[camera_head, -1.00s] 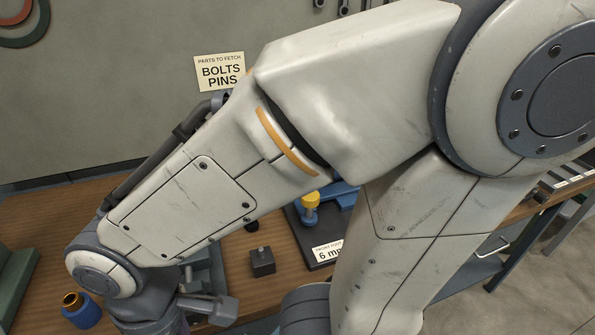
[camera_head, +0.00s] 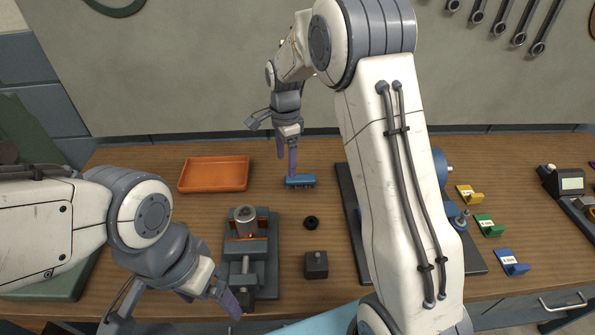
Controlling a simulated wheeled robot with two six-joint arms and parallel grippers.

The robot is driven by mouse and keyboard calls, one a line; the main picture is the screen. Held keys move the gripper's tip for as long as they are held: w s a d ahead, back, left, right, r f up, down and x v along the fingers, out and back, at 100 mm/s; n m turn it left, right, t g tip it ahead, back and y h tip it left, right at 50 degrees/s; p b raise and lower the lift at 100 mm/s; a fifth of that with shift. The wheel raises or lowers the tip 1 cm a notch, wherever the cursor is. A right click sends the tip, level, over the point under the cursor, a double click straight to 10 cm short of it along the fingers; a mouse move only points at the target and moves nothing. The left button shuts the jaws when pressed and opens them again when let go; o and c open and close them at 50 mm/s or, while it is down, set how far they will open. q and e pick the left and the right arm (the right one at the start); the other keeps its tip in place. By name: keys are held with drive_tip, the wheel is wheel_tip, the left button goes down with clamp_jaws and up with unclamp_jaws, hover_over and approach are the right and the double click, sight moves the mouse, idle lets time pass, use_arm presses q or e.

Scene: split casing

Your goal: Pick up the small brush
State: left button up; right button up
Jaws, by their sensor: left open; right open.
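A small blue brush (camera_head: 301,181) lies on the wooden bench, right of the orange tray, with its dark bristle edge towards me. My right gripper (camera_head: 287,158) points down just above and behind the brush's left end. Its fingers are apart, with nothing visible between them. One fingertip overlaps the brush's left end in the picture; I cannot tell if it touches. My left gripper (camera_head: 212,300) is open and empty at the lower left, in front of the grey vise.
The orange tray (camera_head: 214,187) is empty. The grey vise (camera_head: 248,265) holds a metal cylinder. A black ring (camera_head: 311,222) and dark block (camera_head: 316,264) stand nearby. Yellow (camera_head: 469,195), green (camera_head: 489,226) and blue (camera_head: 511,263) tagged holders sit at right. My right arm hides part of a dark base plate.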

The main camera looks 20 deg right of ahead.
sight(300, 177)
drive_tip(key=w+d+f+m, duration=0.1)
drive_tip(key=d, duration=0.1)
drive_tip(key=w+d+f+m, duration=0.1)
drive_tip(key=d+m, duration=0.1)
drive_tip(key=w+d+f+m, duration=0.1)
drive_tip(key=d, duration=0.1)
drive_tip(key=shift+w+p, duration=0.15)
drive_tip(key=shift+p, duration=0.15)
wheel_tip(300, 177, down, 4)
drive_tip(key=shift+r+p, duration=0.15)
drive_tip(key=shift+p, duration=0.25)
drive_tip(key=shift+w+f, duration=0.1)
drive_tip(key=shift+f, duration=0.45)
drive_tip(key=shift+w+a+f+p, duration=0.1)
drive_tip(key=shift+a+f+p, duration=0.05)
drive_tip(key=shift+f+p, duration=0.2)
drive_tip(key=f, duration=0.1)
drive_tip(key=f+p, duration=0.1)
drive_tip(key=f, duration=0.1)
drive_tip(key=shift+w+a+f, duration=0.15)
drive_tip(key=shift+w+f, duration=0.05)
drive_tip(key=shift+f, duration=0.55)
clamp_jaws()
